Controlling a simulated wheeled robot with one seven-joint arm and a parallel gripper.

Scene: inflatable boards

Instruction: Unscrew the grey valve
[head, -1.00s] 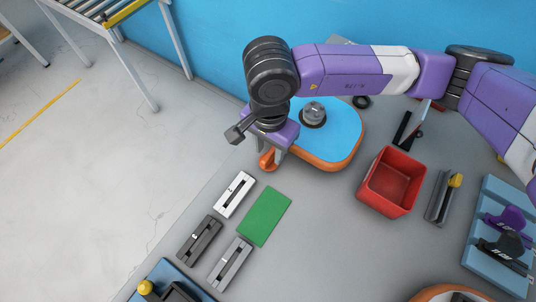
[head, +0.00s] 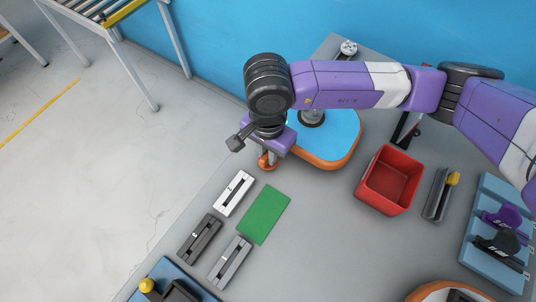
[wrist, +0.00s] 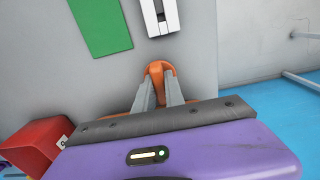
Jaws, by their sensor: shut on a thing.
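A grey round valve (head: 313,117) with a dark base ring stands on the blue top of an orange-sided board (head: 332,145). My arm partly covers both in the head view. My gripper (head: 267,159) is left of the board, pointing down, shut on a small orange piece (head: 264,165). In the wrist view the orange piece (wrist: 158,70) has a rounded end and sits between the two grey fingers of my gripper (wrist: 159,88). I cannot tell whether it is joined to the board. My gripper is apart from the valve.
A red bin (head: 389,180) stands right of the board. Several slotted blocks, including a white one (head: 234,194), lie around a green mat (head: 264,214) in front. A round pale fitting (head: 348,48) is at the table's back. The table's left edge is close to my gripper.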

